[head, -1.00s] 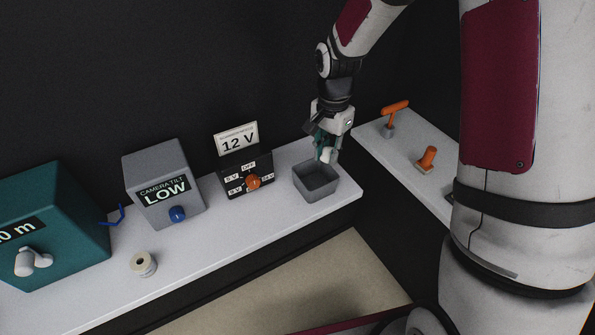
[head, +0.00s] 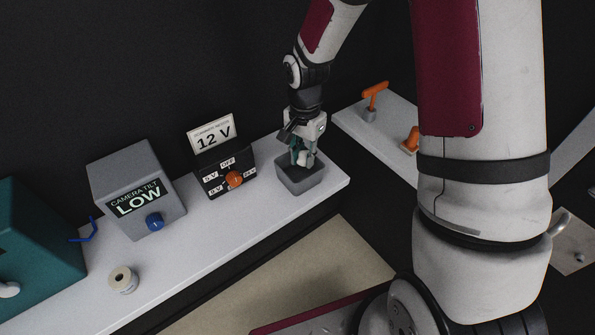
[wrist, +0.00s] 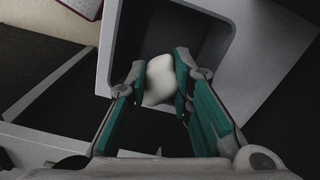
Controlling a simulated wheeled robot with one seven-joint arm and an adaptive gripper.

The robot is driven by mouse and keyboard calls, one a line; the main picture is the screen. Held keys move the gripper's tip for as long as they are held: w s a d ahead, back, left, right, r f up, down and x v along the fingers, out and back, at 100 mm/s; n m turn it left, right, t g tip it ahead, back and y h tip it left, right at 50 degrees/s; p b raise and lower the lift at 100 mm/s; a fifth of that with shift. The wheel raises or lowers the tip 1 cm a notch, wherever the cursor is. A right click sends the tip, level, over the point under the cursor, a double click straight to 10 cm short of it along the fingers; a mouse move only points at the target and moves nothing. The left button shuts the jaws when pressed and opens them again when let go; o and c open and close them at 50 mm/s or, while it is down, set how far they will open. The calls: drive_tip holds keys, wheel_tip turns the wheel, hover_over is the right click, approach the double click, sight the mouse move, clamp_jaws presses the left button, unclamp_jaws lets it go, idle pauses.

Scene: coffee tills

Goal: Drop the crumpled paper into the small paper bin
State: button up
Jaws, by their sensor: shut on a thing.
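The crumpled paper (wrist: 160,82) is a small white lump held between the two teal-lined fingers of my gripper (wrist: 161,84) in the wrist view. The small paper bin (wrist: 205,16) is a grey open-topped box below and beyond the paper. In the head view the bin (head: 302,187) stands near the right end of the white counter. My gripper (head: 302,158) points down over the bin's opening, with the fingertips at about rim height.
A black box with an orange knob (head: 235,179) and a "12 V" sign stands left of the bin. Further left are a grey "CAMERA TILT LOW" box (head: 133,188) and a paper roll (head: 123,280). Orange handles (head: 374,96) stand on the counter at right.

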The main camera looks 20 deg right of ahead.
drive_tip(key=o, duration=0.8)
wheel_tip(320, 180, up, 12)
idle(0.6)
drive_tip(key=s+r+n+t, duration=0.2)
drive_tip(key=s+r+n, duration=0.1)
drive_tip(key=s+r, duration=0.2)
drive_tip(key=s+r+n+t, duration=0.1)
drive_tip(key=s+r+n, duration=0.3)
drive_tip(key=s, duration=0.5)
drive_tip(key=s+r+n+t, duration=0.2)
drive_tip(key=s+r+n, duration=0.2)
drive_tip(key=s+r, duration=0.3)
drive_tip(key=shift+s+d+r+t, duration=0.2)
drive_tip(key=shift+s+t, duration=0.1)
drive_tip(key=shift+s, duration=0.15)
